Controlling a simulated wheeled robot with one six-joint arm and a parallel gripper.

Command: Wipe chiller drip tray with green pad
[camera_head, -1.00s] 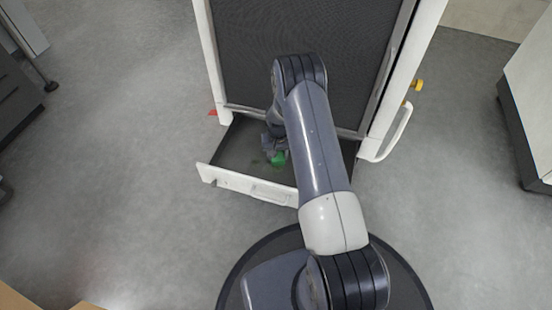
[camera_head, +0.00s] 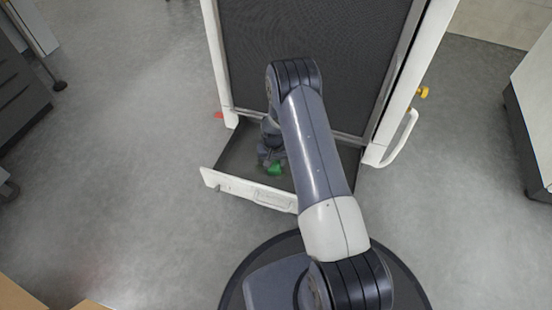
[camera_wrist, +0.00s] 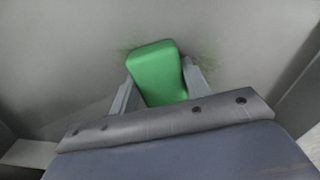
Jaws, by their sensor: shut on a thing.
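The chiller drip tray (camera_head: 232,161) is pulled out at the foot of the chiller, with a white front panel. My gripper (camera_head: 270,160) reaches down into the tray and is shut on the green pad (camera_head: 274,169). In the wrist view the green pad (camera_wrist: 157,72) sits between the two grey fingers (camera_wrist: 160,88), over the grey tray floor (camera_wrist: 80,60). Brownish-green stain marks (camera_wrist: 207,50) show on the floor on both sides of the pad. Whether the pad touches the floor is hard to tell. My arm hides the right part of the tray.
The chiller's dark mesh panel (camera_head: 310,30) rises behind the tray in a white frame. A white handle (camera_head: 402,140) sticks out on its right, with a yellow knob (camera_head: 423,92) above. Dark drawers (camera_head: 20,95) stand at left. The grey floor at left is open.

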